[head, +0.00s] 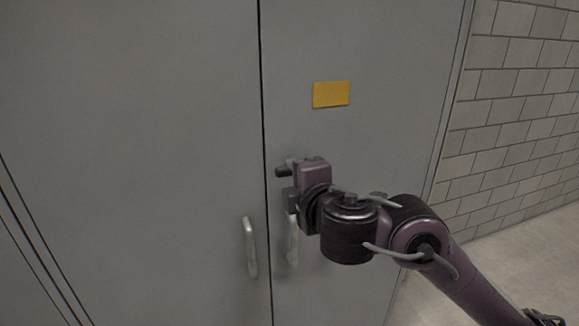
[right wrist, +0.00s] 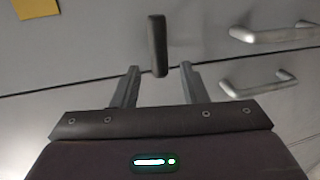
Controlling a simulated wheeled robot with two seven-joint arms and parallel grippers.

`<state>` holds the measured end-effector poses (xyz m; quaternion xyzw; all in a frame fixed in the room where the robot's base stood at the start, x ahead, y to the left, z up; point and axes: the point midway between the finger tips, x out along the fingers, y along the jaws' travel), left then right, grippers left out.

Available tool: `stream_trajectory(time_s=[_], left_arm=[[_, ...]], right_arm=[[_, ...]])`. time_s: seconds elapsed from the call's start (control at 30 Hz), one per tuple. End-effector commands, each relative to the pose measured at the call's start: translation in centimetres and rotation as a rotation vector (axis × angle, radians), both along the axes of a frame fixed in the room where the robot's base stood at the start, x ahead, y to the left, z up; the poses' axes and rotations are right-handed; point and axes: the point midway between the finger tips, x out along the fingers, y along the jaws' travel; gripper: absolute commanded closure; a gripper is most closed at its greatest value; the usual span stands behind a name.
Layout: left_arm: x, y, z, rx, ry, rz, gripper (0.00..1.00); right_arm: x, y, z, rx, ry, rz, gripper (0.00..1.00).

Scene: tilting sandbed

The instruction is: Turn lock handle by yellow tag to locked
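The yellow tag (head: 331,94) is on the right grey cabinet door, above the lock handle, and its corner shows in the right wrist view (right wrist: 36,8). The lock handle is a short dark bar (right wrist: 157,45). In the head view its dark end (head: 282,172) shows close to the door seam, lying roughly level; the rest is hidden behind my gripper. My right gripper (head: 287,180) is at the handle. In the right wrist view (right wrist: 159,70) its fingers are apart, with the bar's near end between the tips and a gap on both sides. My left gripper is not in view.
Two pale pull handles flank the seam below the lock: one on the left door (head: 250,247) and one on the right door (head: 292,242), close under my right gripper. A block wall (head: 520,110) stands to the right, with bare floor (head: 520,262) below it.

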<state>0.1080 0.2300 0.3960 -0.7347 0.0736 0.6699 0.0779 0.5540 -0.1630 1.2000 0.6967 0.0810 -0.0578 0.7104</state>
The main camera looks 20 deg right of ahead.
Motion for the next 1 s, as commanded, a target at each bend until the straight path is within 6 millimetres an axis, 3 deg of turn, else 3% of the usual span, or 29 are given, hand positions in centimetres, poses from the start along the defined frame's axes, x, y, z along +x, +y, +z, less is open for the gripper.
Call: stream_trajectory(time_s=[0.23, 0.73, 0.87, 1.0], left_arm=[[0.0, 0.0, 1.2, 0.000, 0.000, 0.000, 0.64], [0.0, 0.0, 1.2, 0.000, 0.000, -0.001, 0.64], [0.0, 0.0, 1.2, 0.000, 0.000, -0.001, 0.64], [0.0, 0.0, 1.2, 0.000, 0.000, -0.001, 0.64]], right_arm=[[-2.3, 0.0, 0.5, 0.001, 0.001, 0.001, 0.60], [-2.5, 0.0, 0.1, 0.012, 0.008, -0.001, 0.60], [-3.0, 0.5, -2.5, 0.114, 0.073, -0.022, 0.60], [-4.7, 0.8, -8.2, 0.345, 0.227, -0.112, 0.60]])
